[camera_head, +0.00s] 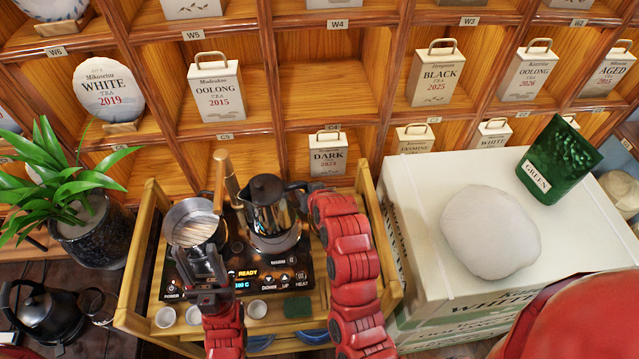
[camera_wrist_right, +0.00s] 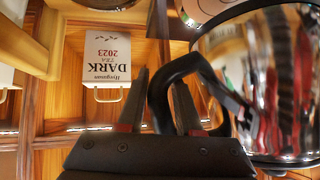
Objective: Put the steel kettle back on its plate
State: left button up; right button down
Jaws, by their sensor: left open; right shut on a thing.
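My right gripper (camera_wrist_right: 162,98) is shut on the black kettle handle (camera_wrist_right: 183,66); in the head view the wrist is at the kettle's right side. The shiny kettle body (camera_wrist_right: 270,85) fills the right of the wrist view. My left gripper (camera_head: 202,268) is open in front of the round strainer vessel (camera_head: 190,212), left of the kettle.
Small white cups (camera_head: 166,316) and a green block (camera_head: 298,309) lie at the tray's front edge. A wooden frame (camera_head: 152,225) surrounds the panel. Tea shelves (camera_head: 325,80) stand behind. A white crate (camera_head: 420,230) stands right. A black kettle (camera_head: 45,310) is far left.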

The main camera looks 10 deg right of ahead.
jog(key=shift+f+b, duration=1.15)
jog(key=shift+f, duration=1.6)
jog(key=shift+f+b, duration=0.6)
jog(key=shift+b, duration=0.05)
jog(key=c, duration=0.8)
grip_release()
jog(key=shift+s, duration=0.1)
jog(key=shift+c, duration=0.2)
